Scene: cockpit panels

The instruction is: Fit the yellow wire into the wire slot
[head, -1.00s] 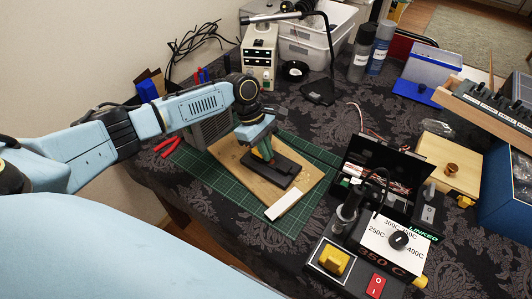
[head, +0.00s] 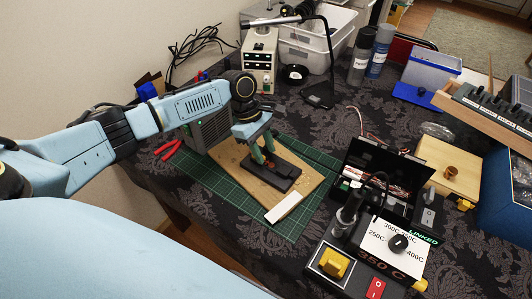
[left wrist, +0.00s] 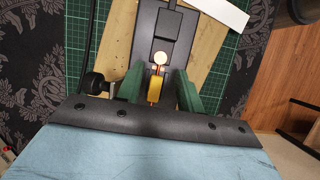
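The yellow wire (left wrist: 154,90) shows in the left wrist view as a short thick yellow piece with reddish edges. It lies between the green fingers of my left gripper (left wrist: 160,82), with a gap on each side. A black fixture (left wrist: 155,28) is just beyond it, with a pale round spot near the wire's far end. In the head view my left gripper (head: 264,158) is open and low over the fixture (head: 284,174). I cannot tell which part is the wire slot or whether the wire sits in it. My right gripper is not in view.
The fixture stands on a wooden board (head: 252,186) on a green cutting mat (head: 204,181). A white strip (head: 284,207) lies at the board's front edge. A soldering station (head: 362,266) and an open black case (head: 382,176) stand to the right. Red-handled pliers (head: 168,149) lie left.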

